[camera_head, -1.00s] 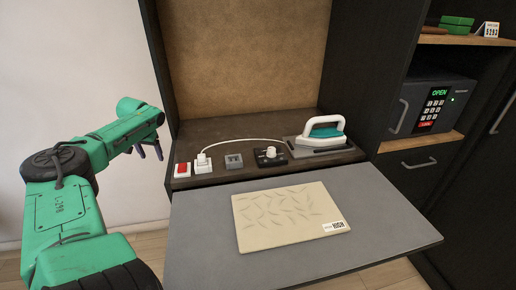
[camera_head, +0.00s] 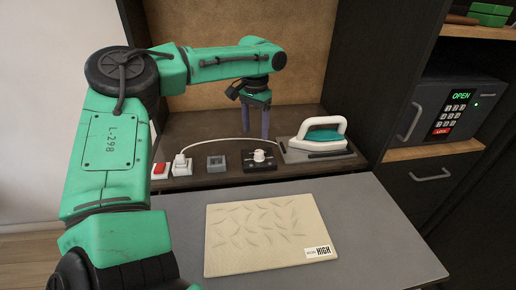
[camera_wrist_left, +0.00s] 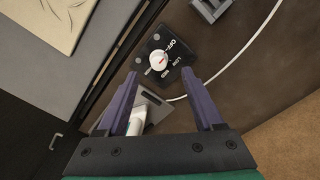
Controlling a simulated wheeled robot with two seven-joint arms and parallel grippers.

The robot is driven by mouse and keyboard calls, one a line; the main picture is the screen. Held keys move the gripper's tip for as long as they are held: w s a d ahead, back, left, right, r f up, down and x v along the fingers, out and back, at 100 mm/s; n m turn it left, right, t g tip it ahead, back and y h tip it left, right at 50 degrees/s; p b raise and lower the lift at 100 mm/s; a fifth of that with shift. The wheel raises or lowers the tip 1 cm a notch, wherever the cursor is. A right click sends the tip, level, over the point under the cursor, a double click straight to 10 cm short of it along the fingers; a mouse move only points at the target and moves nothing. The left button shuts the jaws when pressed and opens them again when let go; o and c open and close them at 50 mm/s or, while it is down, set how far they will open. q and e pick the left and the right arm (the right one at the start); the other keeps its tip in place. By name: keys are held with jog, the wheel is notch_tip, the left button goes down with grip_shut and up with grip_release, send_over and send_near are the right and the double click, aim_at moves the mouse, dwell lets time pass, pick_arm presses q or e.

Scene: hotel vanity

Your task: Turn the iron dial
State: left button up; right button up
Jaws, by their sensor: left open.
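The iron dial is a white round knob (camera_head: 259,156) on a small black plate (camera_head: 248,166) on the vanity shelf. In the left wrist view the knob (camera_wrist_left: 158,61) has a red mark, and the plate reads OFF, LOW and MED. My left gripper (camera_head: 257,135) is open with its fingers pointing down, behind and above the dial. In the left wrist view its two purple fingers (camera_wrist_left: 162,78) are apart with nothing between them at the tips, and the dial lies beyond them. The iron (camera_head: 322,134), white and teal, rests on its grey stand right of the dial. My right gripper is out of view.
A white cord (camera_head: 215,140) runs from a plug (camera_head: 181,165) to the iron. A red switch (camera_head: 159,171) and a grey socket block (camera_head: 216,163) stand left of the dial. A beige mat marked HIGH (camera_head: 270,235) lies on the grey pull-out board (camera_head: 385,225).

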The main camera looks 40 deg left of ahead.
aim_at(259, 151)
pick_arm(q)
jog(key=f, duration=0.2)
jog(key=shift+d+f, duration=0.2)
jog(key=shift+f, duration=0.2)
jog(key=shift+w+d+f, duration=0.1)
jog(key=shift+w+f, duration=0.1)
jog(key=shift+f, duration=0.4)
jog(key=shift+w+f, duration=0.2)
jog(key=shift+f, duration=0.4)
jog(key=f, duration=0.4)
jog(key=shift+w+a, duration=0.2)
jog(key=shift+w, duration=0.2)
jog(key=shift+s+r, duration=0.15)
jog(key=shift+s, duration=0.05)
jog(key=shift+w+d, duration=0.1)
jog(key=shift+c, duration=0.3)
jog(key=c, duration=0.6)
jog(key=shift+w, duration=0.1)
grip_shut()
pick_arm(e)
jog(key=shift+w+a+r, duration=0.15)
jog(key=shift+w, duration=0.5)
